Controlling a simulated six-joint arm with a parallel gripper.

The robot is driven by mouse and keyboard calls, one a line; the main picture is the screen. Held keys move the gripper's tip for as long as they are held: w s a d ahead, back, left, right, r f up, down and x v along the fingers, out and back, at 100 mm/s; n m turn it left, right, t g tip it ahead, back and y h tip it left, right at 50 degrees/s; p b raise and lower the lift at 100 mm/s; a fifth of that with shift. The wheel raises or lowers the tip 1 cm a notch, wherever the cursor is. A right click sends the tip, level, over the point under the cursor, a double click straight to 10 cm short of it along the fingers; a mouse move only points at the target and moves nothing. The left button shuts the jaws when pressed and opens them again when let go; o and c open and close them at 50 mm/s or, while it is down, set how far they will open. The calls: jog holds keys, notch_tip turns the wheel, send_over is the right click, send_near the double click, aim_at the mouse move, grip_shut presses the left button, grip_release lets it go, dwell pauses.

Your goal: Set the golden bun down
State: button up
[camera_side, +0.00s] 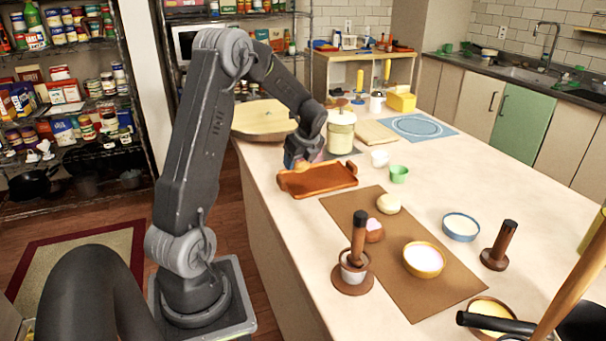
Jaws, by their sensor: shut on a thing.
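My gripper (302,161) is at the left back edge of an orange-brown tray (328,180) on the counter. It is shut on a small golden-orange thing that looks like the golden bun (302,167), mostly hidden by the fingers. The bun is low over the tray's left back part; I cannot tell whether it touches the tray.
A green cup (399,174) and white cup (380,158) stand right of the tray. A cream canister (341,132) is behind.

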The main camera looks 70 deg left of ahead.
aim_at(302, 182)
jog(key=shift+w+d+f, duration=0.15)
jog(key=shift+w+f, duration=0.2)
jog(key=shift+w, duration=0.2)
jog(key=shift+f, duration=1.95)
jog(key=shift+f, duration=0.1)
jog(key=o, duration=0.7)
jog(key=shift+c, duration=0.2)
